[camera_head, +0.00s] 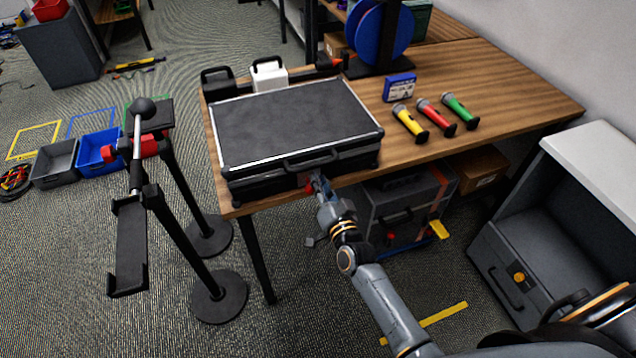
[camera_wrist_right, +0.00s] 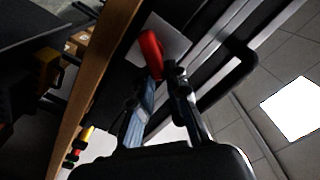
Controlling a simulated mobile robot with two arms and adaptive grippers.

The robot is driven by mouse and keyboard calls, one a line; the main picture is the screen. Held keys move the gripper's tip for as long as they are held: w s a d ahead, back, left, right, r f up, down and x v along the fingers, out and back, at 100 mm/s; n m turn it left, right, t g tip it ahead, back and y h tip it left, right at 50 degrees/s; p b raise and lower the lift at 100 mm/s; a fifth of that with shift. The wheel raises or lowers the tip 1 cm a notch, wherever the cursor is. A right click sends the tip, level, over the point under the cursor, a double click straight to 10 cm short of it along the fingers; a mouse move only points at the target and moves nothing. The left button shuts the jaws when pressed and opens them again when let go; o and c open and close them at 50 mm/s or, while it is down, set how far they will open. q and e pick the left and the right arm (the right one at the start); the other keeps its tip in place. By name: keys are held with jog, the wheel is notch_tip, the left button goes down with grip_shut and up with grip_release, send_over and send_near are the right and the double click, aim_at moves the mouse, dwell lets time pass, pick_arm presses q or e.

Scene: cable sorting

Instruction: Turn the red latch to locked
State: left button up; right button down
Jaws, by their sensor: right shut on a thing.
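The red latch (camera_head: 309,186) is on the front face of the closed black case (camera_head: 290,120), near the table's front edge. It is small and partly hidden by my right gripper (camera_head: 317,180). In the right wrist view the latch (camera_wrist_right: 151,50) is a red handle lying between the fingertips of my right gripper (camera_wrist_right: 161,78), against a pale plate on the case front. My right gripper is shut on the latch. Its exact angle is hard to tell. My left gripper is not in view.
The case lies on a wooden table (camera_head: 520,100), its black handle (camera_head: 310,160) just above the latch. Black stands (camera_head: 220,298) are at left. A dark equipment box (camera_head: 405,212) sits under the table.

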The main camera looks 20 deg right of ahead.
jog(key=m+b, duration=0.1)
jog(key=m, duration=0.2)
jog(key=f+m+b, duration=0.1)
jog(key=m, duration=0.2)
jog(key=d+f+m+b, duration=0.1)
jog(key=m, duration=0.3)
jog(key=shift+m, duration=0.3)
dwell(0.4)
jog(key=c, duration=1.3)
grip_release()
jog(key=s, duration=1.2)
jog(key=shift+d, duration=0.2)
